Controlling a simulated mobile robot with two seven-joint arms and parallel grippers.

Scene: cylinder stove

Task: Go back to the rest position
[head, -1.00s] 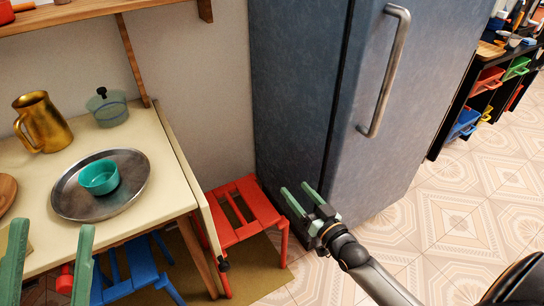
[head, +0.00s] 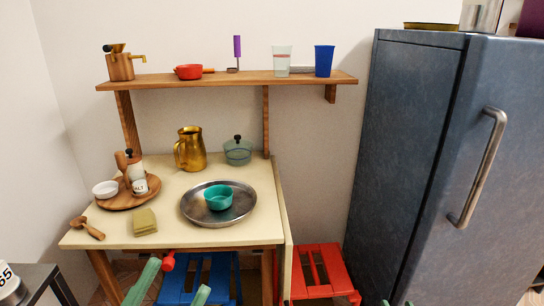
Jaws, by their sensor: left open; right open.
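My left gripper (head: 179,277) shows at the bottom of the head view. Its two green fingers are apart with nothing between them, in front of the table's front edge and the blue chair (head: 205,272). My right gripper (head: 396,303) barely shows at the bottom edge, with only its fingertips visible in front of the fridge (head: 408,130). The rest of both arms is out of view.
The cream table (head: 165,225) holds a metal tray (head: 243,210) with a teal bowl, a gold jug (head: 190,149), a glass pot and a wooden board. A shelf (head: 230,81) hangs above. A red chair (head: 320,270) stands between table and fridge.

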